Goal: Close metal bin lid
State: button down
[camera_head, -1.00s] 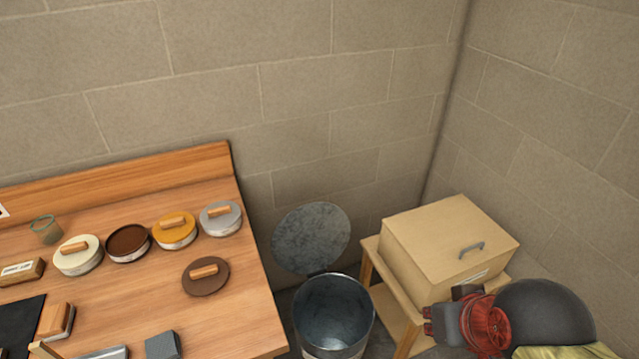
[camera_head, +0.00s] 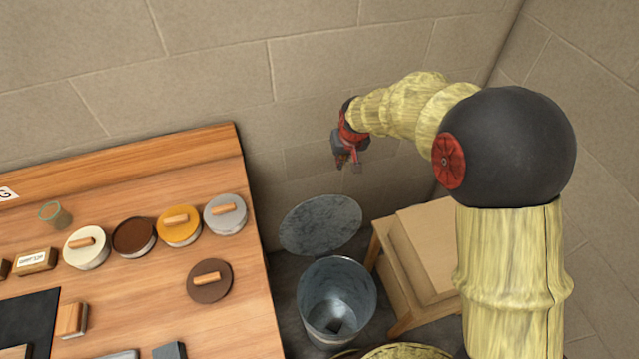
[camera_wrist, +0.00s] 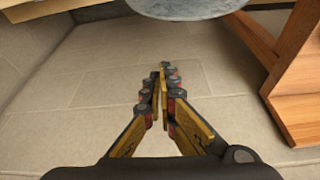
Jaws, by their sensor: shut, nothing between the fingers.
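The metal bin (camera_head: 338,305) stands on the floor between the workbench and a small wooden stand. Its round grey lid (camera_head: 320,224) is open, tilted up at the back of the bin on the wall side. My gripper (camera_head: 348,166) is shut and empty, above and behind the lid near the wall, apart from it. The lid's edge (camera_wrist: 188,8) shows at the top of that view. The bin's interior is open to view in the head view.
The workbench (camera_head: 140,290) with several round lidded tins is left of the bin. A cardboard-coloured box (camera_head: 425,245) on a wooden stand (camera_head: 378,245) is to the right. A block wall (camera_head: 200,60) is close behind.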

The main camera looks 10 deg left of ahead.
jog(key=a+f, duration=0.3)
jog(key=f, duration=0.6)
jog(key=a+f+n, duration=0.1)
jog(key=a+f, duration=0.3)
jog(key=f, duration=0.6)
jog(key=shift+w+p, duration=0.45)
jog(key=shift+d, duration=0.1)
